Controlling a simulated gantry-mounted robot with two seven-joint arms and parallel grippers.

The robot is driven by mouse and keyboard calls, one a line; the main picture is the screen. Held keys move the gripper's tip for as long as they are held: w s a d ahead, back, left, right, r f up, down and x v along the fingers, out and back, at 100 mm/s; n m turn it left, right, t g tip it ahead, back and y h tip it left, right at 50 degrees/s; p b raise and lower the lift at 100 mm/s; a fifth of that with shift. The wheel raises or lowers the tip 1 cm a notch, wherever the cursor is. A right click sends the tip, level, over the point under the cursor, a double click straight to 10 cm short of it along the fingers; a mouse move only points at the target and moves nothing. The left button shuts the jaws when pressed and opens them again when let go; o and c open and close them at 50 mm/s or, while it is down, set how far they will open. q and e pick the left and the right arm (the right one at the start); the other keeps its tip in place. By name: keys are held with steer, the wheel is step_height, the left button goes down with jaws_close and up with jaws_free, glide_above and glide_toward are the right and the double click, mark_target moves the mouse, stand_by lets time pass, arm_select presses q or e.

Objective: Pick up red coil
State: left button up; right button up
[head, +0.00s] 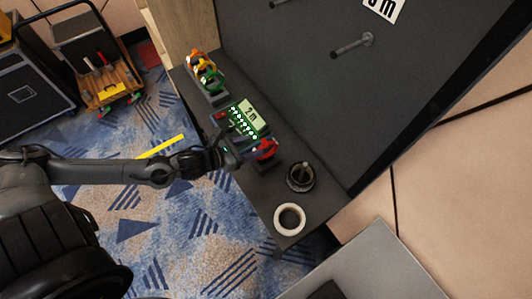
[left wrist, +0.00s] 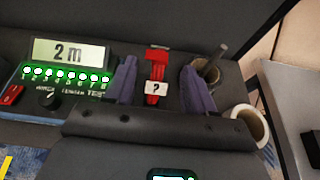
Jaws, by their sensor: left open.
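The red coil (head: 265,148) lies on the dark bench beside the tester. In the left wrist view it shows as a red strap-like shape (left wrist: 157,64) with a white "?" tag (left wrist: 156,88). My left gripper (head: 247,152) is at the coil. In the left wrist view its two purple fingers (left wrist: 160,78) are open, one on each side of the coil, with gaps to both. The coil's lower part is hidden behind the gripper body. My right gripper is in neither view.
The tester (head: 248,115) with a "2 m" display stands close to the left finger. A black holder with a post (head: 300,177) and a white roll (head: 289,219) are on the other side. Coloured coils (head: 205,72) sit farther along the bench. Pegs (head: 352,46) stick out from the dark panel.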

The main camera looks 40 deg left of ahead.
mark_target(264, 144)
arm_select(q)
steer(key=shift+f+b+x, duration=0.2)
steer(key=shift+b+x, duration=0.4)
steer(key=shift+x, duration=3.6)
steer(key=shift+s, duration=0.1)
jaws_close()
